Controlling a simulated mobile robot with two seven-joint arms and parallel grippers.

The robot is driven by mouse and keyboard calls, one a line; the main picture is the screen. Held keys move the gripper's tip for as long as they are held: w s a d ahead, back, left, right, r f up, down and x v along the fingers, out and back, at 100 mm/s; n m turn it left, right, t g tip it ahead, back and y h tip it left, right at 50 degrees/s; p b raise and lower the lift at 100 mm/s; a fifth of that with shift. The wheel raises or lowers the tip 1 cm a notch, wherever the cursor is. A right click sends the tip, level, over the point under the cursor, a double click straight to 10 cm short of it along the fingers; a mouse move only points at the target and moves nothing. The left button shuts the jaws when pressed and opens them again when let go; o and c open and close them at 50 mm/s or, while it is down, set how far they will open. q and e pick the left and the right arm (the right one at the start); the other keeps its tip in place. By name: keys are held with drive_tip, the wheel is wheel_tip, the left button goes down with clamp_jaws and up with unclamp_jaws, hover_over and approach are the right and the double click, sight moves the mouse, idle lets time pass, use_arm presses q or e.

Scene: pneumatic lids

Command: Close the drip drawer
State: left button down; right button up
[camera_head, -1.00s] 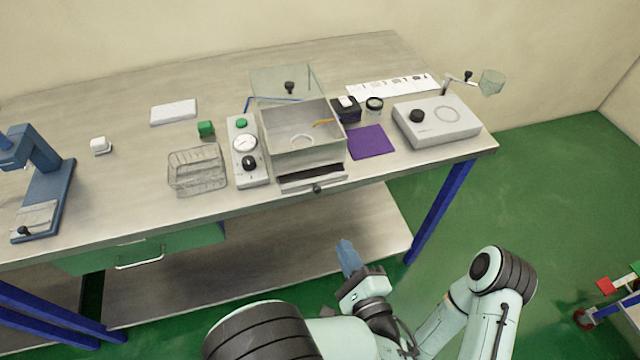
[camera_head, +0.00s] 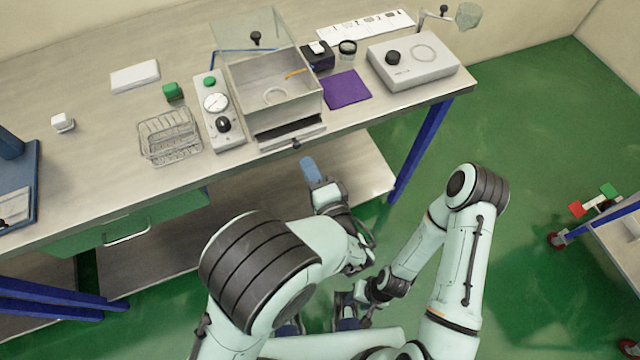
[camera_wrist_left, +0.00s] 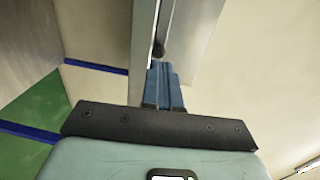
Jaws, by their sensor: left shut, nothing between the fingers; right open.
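The drip drawer (camera_head: 291,136) is a shallow metal drawer at the front base of the open-topped metal box (camera_head: 273,87). It stands partly out, with a dark strip of its inside showing. A small dark knob (camera_head: 296,143) is on its front; the knob also shows in the left wrist view (camera_wrist_left: 159,50). My left gripper (camera_head: 307,161) has its blue fingers together, empty, just in front of and below the knob. In the left wrist view the fingertips (camera_wrist_left: 160,64) point at the knob; contact cannot be told. My right gripper (camera_head: 319,326) is open, low near my body.
A gauge panel (camera_head: 217,112) and a wire basket (camera_head: 169,136) stand left of the box. A purple mat (camera_head: 345,89) and a white device (camera_head: 413,62) are to its right. The table's front edge runs below the drawer, with a lower shelf (camera_head: 364,169) underneath.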

sight(297, 144)
use_arm(q)
drive_tip(key=shift+p+x, duration=0.3)
drive_tip(key=shift+x, duration=1.65)
drive_tip(key=b+x, duration=0.1)
drive_tip(key=x, duration=0.3)
drive_tip(key=shift+w+r, duration=0.1)
drive_tip(key=shift+r, duration=0.2)
drive_tip(key=shift+b, duration=0.3)
